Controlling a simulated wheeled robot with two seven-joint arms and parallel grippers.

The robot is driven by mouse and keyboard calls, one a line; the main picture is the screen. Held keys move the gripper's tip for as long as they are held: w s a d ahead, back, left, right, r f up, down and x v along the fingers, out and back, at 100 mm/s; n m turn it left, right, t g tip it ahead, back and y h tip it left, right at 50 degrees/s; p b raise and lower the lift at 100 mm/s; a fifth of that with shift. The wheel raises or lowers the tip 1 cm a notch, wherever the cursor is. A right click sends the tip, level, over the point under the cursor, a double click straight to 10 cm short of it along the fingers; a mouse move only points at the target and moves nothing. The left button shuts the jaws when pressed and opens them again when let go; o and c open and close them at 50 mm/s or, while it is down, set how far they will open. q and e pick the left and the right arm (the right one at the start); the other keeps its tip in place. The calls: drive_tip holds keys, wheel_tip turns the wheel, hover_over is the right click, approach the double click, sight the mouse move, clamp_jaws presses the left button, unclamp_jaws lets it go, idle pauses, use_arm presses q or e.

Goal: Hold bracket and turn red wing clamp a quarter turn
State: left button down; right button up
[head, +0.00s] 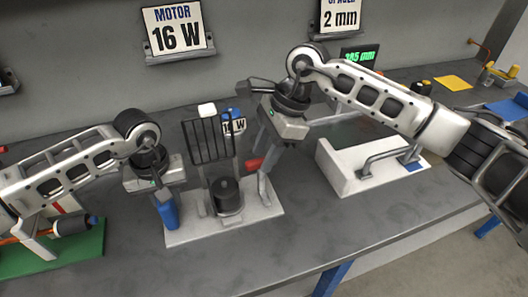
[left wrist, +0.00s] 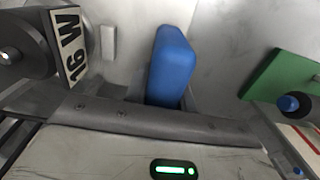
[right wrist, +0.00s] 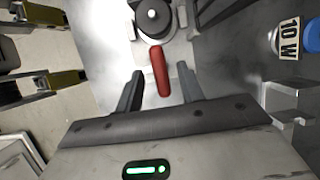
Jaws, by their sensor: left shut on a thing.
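The bracket fixture has a pale base plate (head: 185,234) lying on the table, carrying a dark round motor (head: 226,195) and a black upright grille (head: 206,140). My left gripper (head: 165,196) is shut on the fixture's blue handle (head: 168,215), which stands up between the fingers in the left wrist view (left wrist: 172,65). The red wing clamp (head: 253,163) is at the right of the motor. In the right wrist view, my right gripper (right wrist: 160,92) is open, and the red clamp (right wrist: 160,70) extends into the gap between its fingers, with space on both sides.
A white open box with a grey handle (head: 390,158) stands to the right. A green board (head: 85,247) with a motor-like part lies at the left. Signs reading "MOTOR 16 W" (head: 178,28) and "2 mm" (head: 340,18) hang on the back wall. The front table is clear.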

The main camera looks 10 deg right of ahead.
drive_tip(key=shift+a+f, duration=0.15)
drive_tip(key=shift+f, duration=0.15)
clamp_jaws()
